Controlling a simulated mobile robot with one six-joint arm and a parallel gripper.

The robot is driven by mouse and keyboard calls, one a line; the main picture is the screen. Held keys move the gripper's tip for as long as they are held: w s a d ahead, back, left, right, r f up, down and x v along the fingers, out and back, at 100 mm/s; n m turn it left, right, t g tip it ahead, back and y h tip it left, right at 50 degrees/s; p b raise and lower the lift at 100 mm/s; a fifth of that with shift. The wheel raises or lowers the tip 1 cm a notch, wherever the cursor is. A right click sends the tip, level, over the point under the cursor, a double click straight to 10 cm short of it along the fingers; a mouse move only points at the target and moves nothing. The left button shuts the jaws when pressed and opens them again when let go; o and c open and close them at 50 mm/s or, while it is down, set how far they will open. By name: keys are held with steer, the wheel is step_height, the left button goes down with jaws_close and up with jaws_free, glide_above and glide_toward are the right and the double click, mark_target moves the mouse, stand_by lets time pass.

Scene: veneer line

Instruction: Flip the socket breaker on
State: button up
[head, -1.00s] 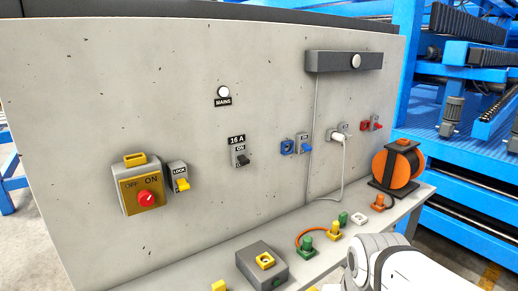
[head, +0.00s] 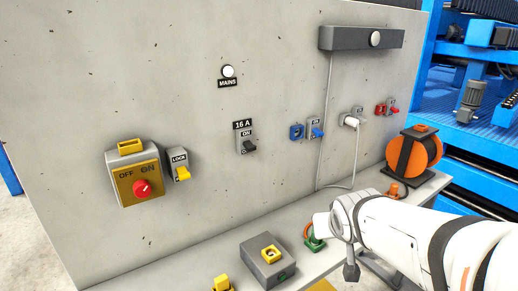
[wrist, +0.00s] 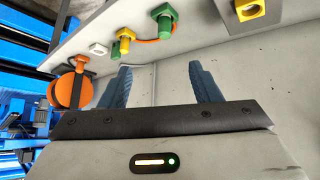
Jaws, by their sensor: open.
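The 16 A breaker (head: 247,146) is a small grey switch on the concrete panel, under a black "16 A" label (head: 242,125). Its dark lever sits low, below the "ON" marking and over the lower marking. My arm comes in from the right in the head view, its end over the bench, right of and below the breaker and well apart from it. In the wrist view my gripper (wrist: 160,86) has two blue fingers spread wide with nothing between them. The breaker does not show in the wrist view.
A yellow box with a red rotary knob (head: 142,188) and a yellow-levered LOCK switch (head: 181,172) are left of the breaker. Blue (head: 299,131) and red (head: 381,109) sockets are to its right. The bench (head: 210,258) carries a grey box (head: 262,263), plugs and an orange reel (head: 413,152).

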steer(key=w+a+r+n+t+y, duration=0.2)
steer(key=w+a+r+t+y, duration=0.3)
steer(key=w, duration=0.6)
steer(key=n+t+y, duration=0.2)
steer(key=n+y, duration=0.2)
steer(key=y, duration=0.2)
glide_toward(252, 147)
steer(key=x, duration=0.9)
steer(key=shift+w+a, duration=0.15)
steer(key=shift+a, duration=0.05)
steer(key=c, duration=0.9)
steer(key=shift+p, duration=0.35)
steer(key=shift+c, duration=0.2)
